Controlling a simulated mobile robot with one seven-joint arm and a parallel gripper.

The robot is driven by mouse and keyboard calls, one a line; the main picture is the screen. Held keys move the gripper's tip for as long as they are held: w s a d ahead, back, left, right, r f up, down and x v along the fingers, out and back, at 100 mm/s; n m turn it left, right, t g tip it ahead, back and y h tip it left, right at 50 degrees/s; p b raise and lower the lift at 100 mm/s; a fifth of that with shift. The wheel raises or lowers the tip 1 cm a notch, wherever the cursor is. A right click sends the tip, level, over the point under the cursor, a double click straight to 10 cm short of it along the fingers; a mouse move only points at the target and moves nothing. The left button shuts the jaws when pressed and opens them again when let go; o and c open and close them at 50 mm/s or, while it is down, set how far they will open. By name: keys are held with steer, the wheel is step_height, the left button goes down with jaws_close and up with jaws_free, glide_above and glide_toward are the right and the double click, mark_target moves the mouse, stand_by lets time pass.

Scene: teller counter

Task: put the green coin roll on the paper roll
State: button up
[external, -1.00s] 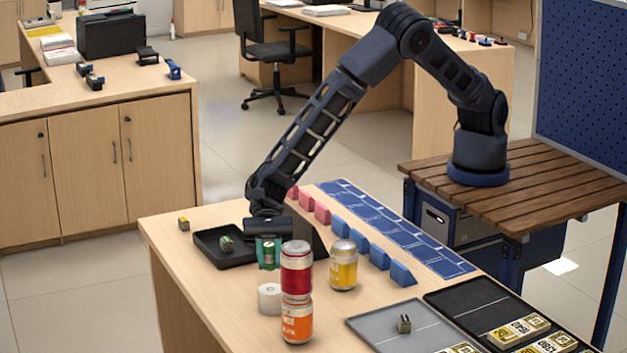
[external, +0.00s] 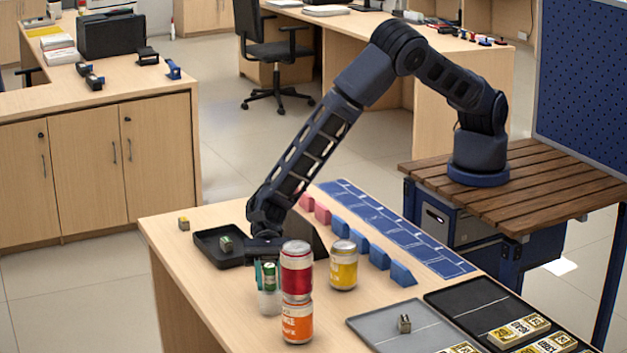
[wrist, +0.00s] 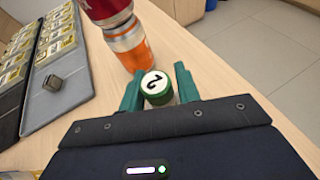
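The green coin roll (external: 270,276) is upright between the teal fingers of my gripper (external: 266,273). In the wrist view its white end face marked 2 (wrist: 156,84) shows between the two fingertips (wrist: 159,88), which press close on both sides. The white paper roll (external: 268,303) stands on the counter directly below the coin roll, partly covered by the fingers. I cannot tell whether the coin roll's lower end touches it. The paper roll is hidden in the wrist view.
A red can (external: 297,264) stacked on an orange can (external: 297,324) stands just right of the paper roll. A yellow can (external: 343,267) is farther right. A black tray (external: 207,256) lies to the left. A grey tray (external: 375,325) is at the front right.

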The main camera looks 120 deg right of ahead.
steer(key=shift+o, duration=0.9)
